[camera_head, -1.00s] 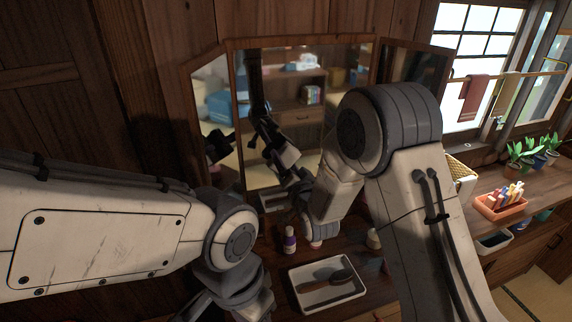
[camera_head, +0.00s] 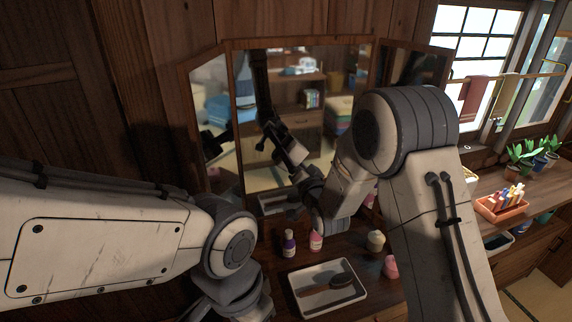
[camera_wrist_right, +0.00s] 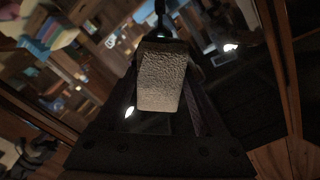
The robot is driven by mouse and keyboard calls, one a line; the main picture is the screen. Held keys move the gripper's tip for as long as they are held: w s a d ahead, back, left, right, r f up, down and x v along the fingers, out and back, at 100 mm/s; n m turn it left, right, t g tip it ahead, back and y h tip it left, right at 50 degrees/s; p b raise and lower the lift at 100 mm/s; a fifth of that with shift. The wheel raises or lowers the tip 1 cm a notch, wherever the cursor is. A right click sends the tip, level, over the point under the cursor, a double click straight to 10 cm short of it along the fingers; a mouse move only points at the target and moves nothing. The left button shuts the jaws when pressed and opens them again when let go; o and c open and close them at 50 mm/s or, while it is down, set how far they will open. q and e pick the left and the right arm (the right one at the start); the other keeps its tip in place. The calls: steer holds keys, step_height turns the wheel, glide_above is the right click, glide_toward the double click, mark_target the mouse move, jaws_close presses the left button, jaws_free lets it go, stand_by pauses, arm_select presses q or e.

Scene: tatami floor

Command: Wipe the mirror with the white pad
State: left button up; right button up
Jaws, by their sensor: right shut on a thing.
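The mirror (camera_head: 320,85) is a folding wood-framed one with a wide middle panel and two side wings, standing at the back of the dressing table. My right gripper (camera_head: 308,184) is in front of the lower middle panel, and its dark reflection shows in the glass. In the right wrist view it is shut on the white pad (camera_wrist_right: 161,80), a pale, rough-surfaced block. The pad is not clear in the head view, and I cannot tell whether it touches the glass. My left arm comes in low on the left; its gripper is out of view.
A white tray (camera_head: 305,306) with a dark brush (camera_head: 342,281) lies on the table. Near it stand a purple bottle (camera_head: 289,244), a pink bottle (camera_head: 316,240), a cream-topped jar (camera_head: 376,241) and a pink item (camera_head: 391,267). Plants and an orange box (camera_head: 503,207) are at right.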

mark_target(282, 162)
steer(key=shift+w+d, duration=0.15)
steer(key=shift+d, duration=0.4)
steer(key=shift+w+b, duration=0.1)
steer(key=shift+b, duration=0.4)
steer(key=shift+s+a+r+b, duration=0.1)
steer(key=shift+s+a+b, duration=0.15)
steer(key=shift+a, duration=0.65)
steer(key=shift+s+a+b, duration=0.15)
steer(key=shift+a+b, duration=0.1)
steer(key=shift+a, duration=0.6)
steer(key=shift+s+a+r, duration=0.1)
steer(key=shift+a, duration=0.25)
steer(key=shift+c, duration=0.7)
steer(key=shift+s, duration=0.1)
steer(key=shift+s, duration=0.25)
steer(key=shift+d+b+v, duration=0.1)
steer(key=shift+b+v, duration=0.35)
steer(key=shift+v, duration=0.9)
steer(key=shift+d+b+v, duration=0.15)
steer(key=shift+b+v, duration=0.3)
steer(key=shift+v, duration=0.85)
